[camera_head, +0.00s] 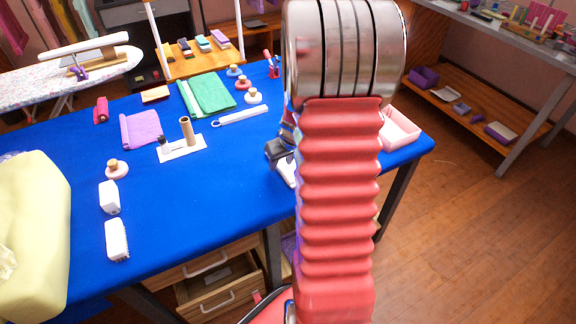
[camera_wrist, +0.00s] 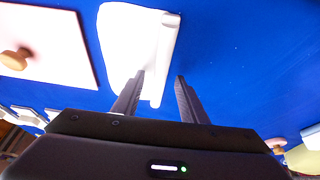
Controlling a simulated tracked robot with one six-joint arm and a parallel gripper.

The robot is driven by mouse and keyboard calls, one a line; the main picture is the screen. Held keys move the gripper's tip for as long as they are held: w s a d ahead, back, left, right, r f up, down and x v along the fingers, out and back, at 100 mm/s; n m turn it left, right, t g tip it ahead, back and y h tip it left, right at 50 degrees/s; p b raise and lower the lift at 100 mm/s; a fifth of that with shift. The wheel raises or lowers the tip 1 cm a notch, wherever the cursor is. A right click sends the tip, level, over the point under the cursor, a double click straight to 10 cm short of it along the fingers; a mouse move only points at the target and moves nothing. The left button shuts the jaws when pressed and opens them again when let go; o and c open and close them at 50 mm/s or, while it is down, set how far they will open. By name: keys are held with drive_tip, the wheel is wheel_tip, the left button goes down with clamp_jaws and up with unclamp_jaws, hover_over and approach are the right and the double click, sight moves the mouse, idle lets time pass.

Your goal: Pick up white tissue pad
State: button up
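The white tissue pad (camera_wrist: 125,45) lies on the blue table cloth in the wrist view, with a raised or rolled strip along its right side. A white piece that looks like the same pad (camera_head: 287,172) shows in the head view, partly hidden behind my arm. My gripper (camera_wrist: 160,76) is open and empty. I cannot tell whether the fingers touch the pad. In the head view, my arm hides most of the gripper.
A pale panel with a wooden knob (camera_wrist: 55,40) lies left of the pad in the wrist view. The blue table (camera_head: 210,190) holds a pink tray (camera_head: 398,132), green folded cloth (camera_head: 211,93), white brushes (camera_head: 117,240) and a cream bundle (camera_head: 35,225). Its front middle is clear.

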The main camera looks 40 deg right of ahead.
drive_tip(key=shift+w+f, duration=0.15)
drive_tip(key=shift+f, duration=0.2)
idle(0.3)
clamp_jaws()
